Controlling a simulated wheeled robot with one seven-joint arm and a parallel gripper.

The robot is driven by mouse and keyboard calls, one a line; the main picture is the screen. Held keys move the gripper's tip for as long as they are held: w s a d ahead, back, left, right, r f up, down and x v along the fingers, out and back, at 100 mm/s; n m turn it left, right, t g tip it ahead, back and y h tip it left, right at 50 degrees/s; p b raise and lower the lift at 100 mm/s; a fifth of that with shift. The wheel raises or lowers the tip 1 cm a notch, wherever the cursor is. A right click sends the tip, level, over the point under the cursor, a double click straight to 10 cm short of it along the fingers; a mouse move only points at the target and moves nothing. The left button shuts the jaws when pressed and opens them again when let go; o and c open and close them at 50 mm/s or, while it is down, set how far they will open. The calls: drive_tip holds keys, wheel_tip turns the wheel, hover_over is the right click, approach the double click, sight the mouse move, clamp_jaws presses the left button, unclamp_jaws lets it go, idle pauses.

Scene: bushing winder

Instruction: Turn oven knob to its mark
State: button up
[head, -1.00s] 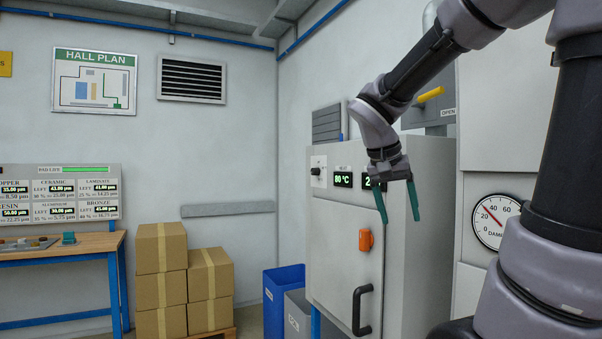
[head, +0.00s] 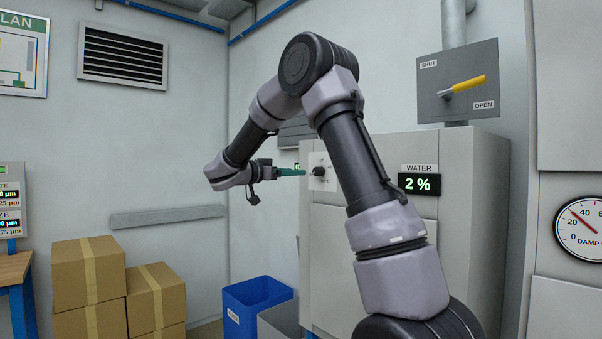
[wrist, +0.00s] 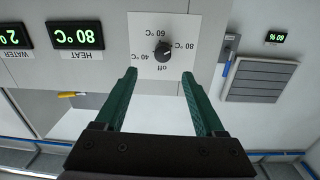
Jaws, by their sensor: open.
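The oven knob (wrist: 162,52) is small, round and black, on a white dial plate (wrist: 140,22) marked off, 40, 60 and 80 °C. The wrist view shows it upside down, and I cannot tell clearly which mark the knob points to. In the head view the knob (head: 319,171) sticks out of the oven's front (head: 316,235). My gripper (head: 303,172) points at the dial from the left. In the wrist view its green fingers (wrist: 159,74) are spread apart, tips short of the knob, with nothing between them.
The HEAT display (wrist: 76,36) reads 80 °C, and the WATER display (head: 419,184) reads 2 %. A yellow-handled lever (head: 466,85) is mounted on a panel above. Cardboard boxes (head: 88,272) and a blue bin (head: 257,300) stand at lower left. My arm hides part of the oven.

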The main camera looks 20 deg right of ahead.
sight(315, 171)
drive_tip(key=x, duration=1)
drive_tip(key=shift+w+d+r, duration=0.1)
drive_tip(key=shift+w+d, duration=0.1)
drive_tip(key=shift+w, duration=0.2)
clamp_jaws()
